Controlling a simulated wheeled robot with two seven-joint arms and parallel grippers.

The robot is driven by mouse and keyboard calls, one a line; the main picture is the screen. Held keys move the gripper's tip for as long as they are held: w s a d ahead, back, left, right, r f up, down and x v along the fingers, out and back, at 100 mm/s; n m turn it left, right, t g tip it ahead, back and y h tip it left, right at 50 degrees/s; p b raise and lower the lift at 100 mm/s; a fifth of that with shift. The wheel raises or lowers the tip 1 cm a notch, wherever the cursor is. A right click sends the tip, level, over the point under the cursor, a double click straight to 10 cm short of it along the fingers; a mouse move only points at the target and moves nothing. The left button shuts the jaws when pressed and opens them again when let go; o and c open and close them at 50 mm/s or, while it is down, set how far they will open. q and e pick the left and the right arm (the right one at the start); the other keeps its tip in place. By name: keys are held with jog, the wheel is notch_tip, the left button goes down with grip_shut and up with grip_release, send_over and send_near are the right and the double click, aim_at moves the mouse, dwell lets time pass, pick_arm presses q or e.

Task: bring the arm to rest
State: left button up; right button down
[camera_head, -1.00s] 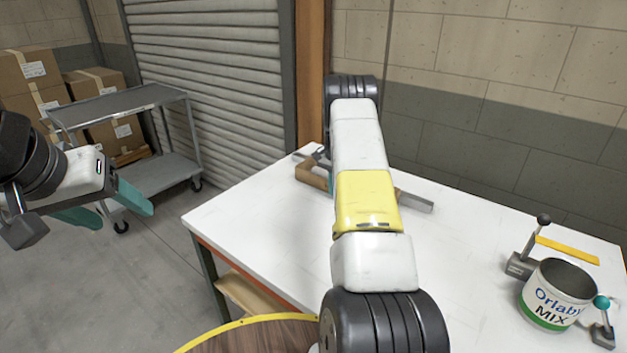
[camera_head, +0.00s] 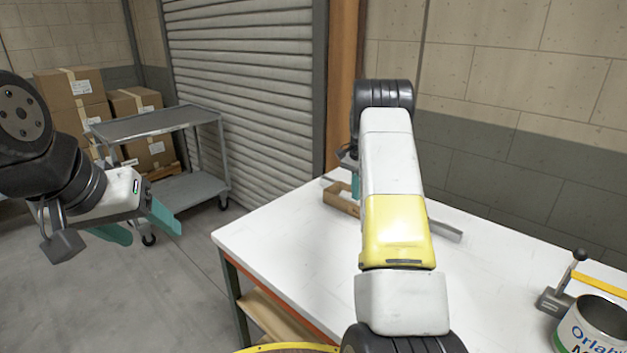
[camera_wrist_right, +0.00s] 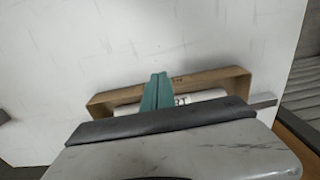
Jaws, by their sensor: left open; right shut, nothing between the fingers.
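My right arm reaches over the white table (camera_head: 290,235) in the head view. My right gripper (camera_head: 355,185) is mostly hidden there behind its own arm, with only a sliver of teal finger showing. In the right wrist view its teal fingers (camera_wrist_right: 157,92) are shut together and empty. They appear over an open brown tray (camera_wrist_right: 100,105), in which a white cylinder with dark letters lies partly hidden. The tray also shows in the head view (camera_head: 341,200). My left gripper (camera_head: 150,226) is open and empty, off the table at the left.
A grey trolley (camera_head: 150,124) and cardboard boxes (camera_head: 72,90) stand beyond my left arm. Open floor lies left of the table.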

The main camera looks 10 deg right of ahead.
jog(key=s+a+r+n+t, duration=0.1)
jog(key=s+a+r+n, duration=0.1)
jog(key=s+a+r, duration=0.35)
jog(key=s+a+r+n+t+y, duration=0.1)
jog(key=s+a+r, duration=0.15)
jog(key=r, duration=0.55)
jog(key=s+a+r+n+t, duration=0.1)
jog(key=s+a+r+n, duration=0.15)
jog(key=s+r, duration=0.35)
jog(key=s+a+r+n+t, duration=0.1)
jog(key=s+a+n, duration=0.1)
jog(key=s, duration=0.6)
jog(key=s+a+n+t, duration=0.1)
jog(key=s+a+n, duration=0.1)
jog(key=s+a, duration=0.3)
jog(key=s+a+r+n+t+y, duration=0.1)
jog(key=s+a, duration=0.3)
jog(key=s, duration=0.7)
jog(key=shift+a+r+n, duration=0.2)
jog(key=shift+r+n, duration=0.15)
jog(key=shift+n, duration=0.3)
